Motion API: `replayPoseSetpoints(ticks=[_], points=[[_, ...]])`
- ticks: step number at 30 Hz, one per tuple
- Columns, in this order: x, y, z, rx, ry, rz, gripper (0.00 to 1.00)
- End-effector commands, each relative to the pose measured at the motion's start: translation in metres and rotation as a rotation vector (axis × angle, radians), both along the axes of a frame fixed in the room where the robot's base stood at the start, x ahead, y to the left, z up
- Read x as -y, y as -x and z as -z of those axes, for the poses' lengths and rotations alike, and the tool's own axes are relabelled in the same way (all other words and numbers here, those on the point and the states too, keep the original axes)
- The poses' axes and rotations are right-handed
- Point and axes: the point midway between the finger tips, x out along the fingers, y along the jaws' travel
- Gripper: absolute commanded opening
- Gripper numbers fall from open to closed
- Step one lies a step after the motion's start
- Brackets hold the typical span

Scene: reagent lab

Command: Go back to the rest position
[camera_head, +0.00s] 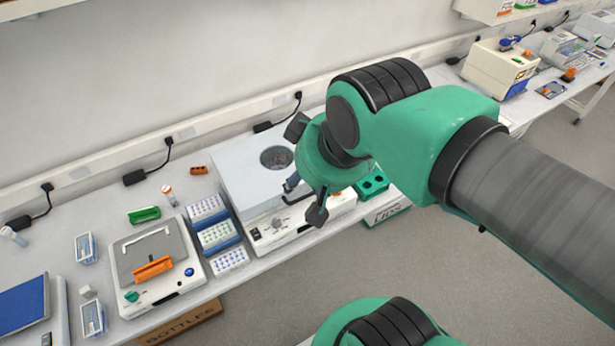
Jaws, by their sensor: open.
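My gripper (306,170) is in the middle of the head view, at the end of my green and grey arm, which reaches in from the right. Its dark fingers stand spread apart, one up and one down, so it is open. I see nothing held in it, though the green wrist hides part of the space between the fingers. It shows over the right part of a white box-shaped machine (235,155) with a round opening in its top. The height of the gripper above the machine is hard to tell.
Left of the machine are tube racks (206,210) in blue and white, a device with an orange handle (153,267), and a green rack (144,214). A green block with holes (373,185) shows beside my wrist. The wall runs behind the bench; open floor (330,265) lies in front.

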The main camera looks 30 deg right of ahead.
Motion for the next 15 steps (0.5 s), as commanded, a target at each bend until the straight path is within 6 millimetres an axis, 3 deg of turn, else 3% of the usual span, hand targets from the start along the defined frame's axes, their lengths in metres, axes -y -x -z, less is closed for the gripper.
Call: replayPoseSetpoints(ticks=[15], points=[[0.0001, 0.0007, 0.0070, 0.001, 0.000, 0.001, 0.43]])
